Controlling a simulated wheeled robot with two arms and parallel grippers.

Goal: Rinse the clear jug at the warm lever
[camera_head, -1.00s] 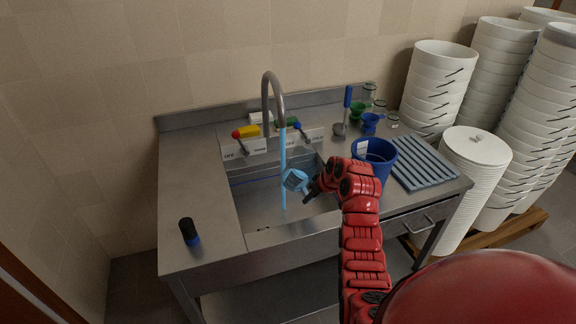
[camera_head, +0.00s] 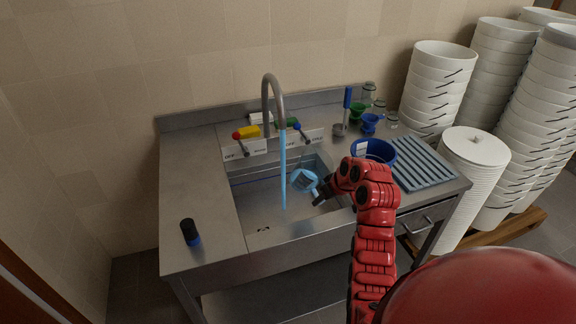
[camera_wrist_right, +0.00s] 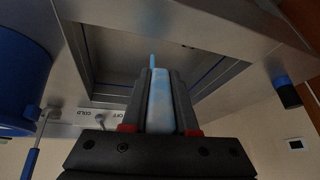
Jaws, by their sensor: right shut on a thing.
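The clear jug (camera_head: 304,180), tinted light blue, is tilted over the sink basin (camera_head: 262,205). My right gripper (camera_head: 318,194) is shut on it; in the right wrist view a pale blue part of the jug (camera_wrist_right: 160,102) lies between the fingers. A blue stream of water (camera_head: 283,170) falls from the curved spout (camera_head: 268,100) into the basin. The jug is just right of the stream, apart from it in the picture. The warm lever (camera_head: 239,140), with a red knob, is on the left plate behind the basin. My left gripper is out of view.
A blue bucket (camera_head: 373,152) and a ribbed grey-blue rack (camera_head: 424,165) stand on the right counter. A dark bottle (camera_head: 190,232) stands front left. The left counter is otherwise clear.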

